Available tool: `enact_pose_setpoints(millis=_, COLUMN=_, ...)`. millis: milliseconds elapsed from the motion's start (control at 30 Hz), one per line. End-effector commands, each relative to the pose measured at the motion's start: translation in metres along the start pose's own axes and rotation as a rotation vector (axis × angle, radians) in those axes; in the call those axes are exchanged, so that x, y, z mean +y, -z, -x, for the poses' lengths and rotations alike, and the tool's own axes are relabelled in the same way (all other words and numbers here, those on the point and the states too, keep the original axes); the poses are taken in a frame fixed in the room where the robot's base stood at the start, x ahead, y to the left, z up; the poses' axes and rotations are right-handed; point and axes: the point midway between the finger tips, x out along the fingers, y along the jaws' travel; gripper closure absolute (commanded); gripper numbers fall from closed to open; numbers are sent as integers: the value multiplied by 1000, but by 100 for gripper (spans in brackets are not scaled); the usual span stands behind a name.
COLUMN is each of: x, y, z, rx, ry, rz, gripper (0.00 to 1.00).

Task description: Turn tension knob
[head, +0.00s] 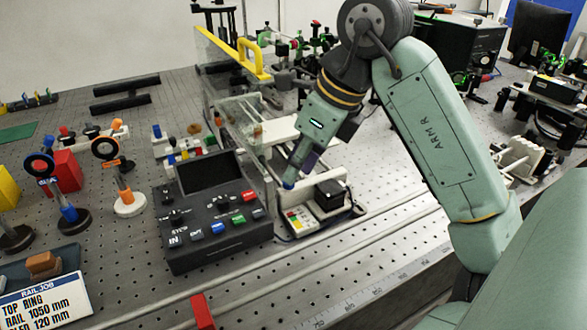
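My gripper (291,183) points down at the middle of the bench, just right of a black control box (213,215). Its narrow blue-tipped end shows from the side, so I cannot tell whether the fingers are open or shut. I see nothing held in it. No label for the tension knob is readable. Small dark knobs stand on the control box's sloped panel, above a row of coloured buttons. A small black device (331,194) and a box with coloured buttons (299,222) sit just right of and below my gripper. Whether my gripper touches anything is unclear.
A clear panel with a yellow handle (250,58) stands behind the control box. Ring-topped posts (122,175) and a red block (63,172) stand at left. A white job card (42,300) lies front left. The perforated bench (370,222) is clear at front right.

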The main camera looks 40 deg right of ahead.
Motion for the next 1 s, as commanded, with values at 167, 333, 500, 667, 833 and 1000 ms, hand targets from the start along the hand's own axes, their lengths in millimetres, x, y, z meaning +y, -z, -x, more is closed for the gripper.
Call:
enact_pose_setpoints(millis=167, x=0, y=0, z=-20, rx=0, ry=-1, rz=0, gripper=75)
enact_pose_setpoints(millis=333, x=0, y=0, z=-26, rx=0, ry=0, rz=0, gripper=75)
enact_pose_setpoints(millis=500, x=0, y=0, z=-26, rx=0, ry=0, rz=0, gripper=75)
enact_pose_setpoints(millis=667, x=0, y=0, z=-26, rx=0, ry=0, rz=0, gripper=84)
enact_pose_setpoints(millis=833, x=0, y=0, z=-26, rx=0, ry=0, rz=0, gripper=95)
enact_pose_setpoints(millis=1000, x=0, y=0, z=-26, rx=0, ry=0, rz=0, gripper=100)
